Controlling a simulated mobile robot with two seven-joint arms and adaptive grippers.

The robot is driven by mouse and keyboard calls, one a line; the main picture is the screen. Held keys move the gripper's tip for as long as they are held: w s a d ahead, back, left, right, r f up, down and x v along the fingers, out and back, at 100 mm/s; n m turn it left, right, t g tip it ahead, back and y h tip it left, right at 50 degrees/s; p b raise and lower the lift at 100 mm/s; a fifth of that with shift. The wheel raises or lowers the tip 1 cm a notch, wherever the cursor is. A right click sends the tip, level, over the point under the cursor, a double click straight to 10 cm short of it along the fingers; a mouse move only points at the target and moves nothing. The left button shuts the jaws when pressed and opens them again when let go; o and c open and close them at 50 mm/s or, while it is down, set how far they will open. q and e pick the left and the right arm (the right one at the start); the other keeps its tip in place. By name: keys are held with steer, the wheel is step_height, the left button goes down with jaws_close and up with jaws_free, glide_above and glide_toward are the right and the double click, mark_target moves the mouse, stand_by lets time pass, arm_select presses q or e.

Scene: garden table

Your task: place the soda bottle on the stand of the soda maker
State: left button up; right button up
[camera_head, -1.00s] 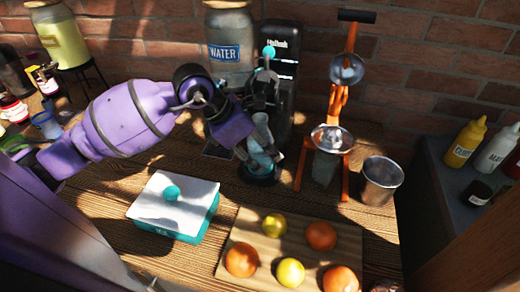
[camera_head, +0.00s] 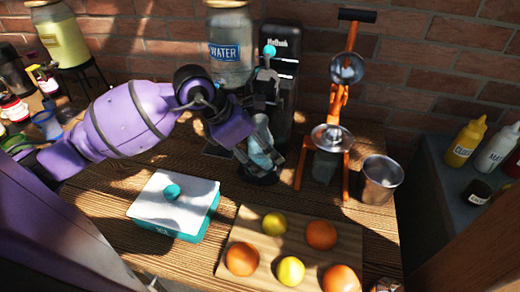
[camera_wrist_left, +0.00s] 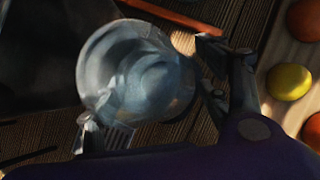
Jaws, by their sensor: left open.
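The clear bluish soda bottle (camera_head: 262,143) is at the front of the black soda maker (camera_head: 285,85), above its round dark stand (camera_head: 258,177). It looks close to upright, but whether its bottom rests fully on the stand is hidden. My left gripper (camera_head: 258,160) is open, with its fingers around the bottle's sides. In the left wrist view the bottle (camera_wrist_left: 140,75) appears as a round, clear shape between the spread fingers (camera_wrist_left: 160,105). Finger contact with it is unclear. My right gripper is not in view.
A water jar (camera_head: 230,50) stands left of the soda maker. An orange juicer (camera_head: 338,130) and a metal cup (camera_head: 380,180) stand to its right. A white-lidded teal box (camera_head: 172,205) and a fruit board (camera_head: 250,225) are in front.

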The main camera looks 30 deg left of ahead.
arm_select(q)
steer(key=v, duration=1.2)
stand_by(0.5)
stand_by(0.3)
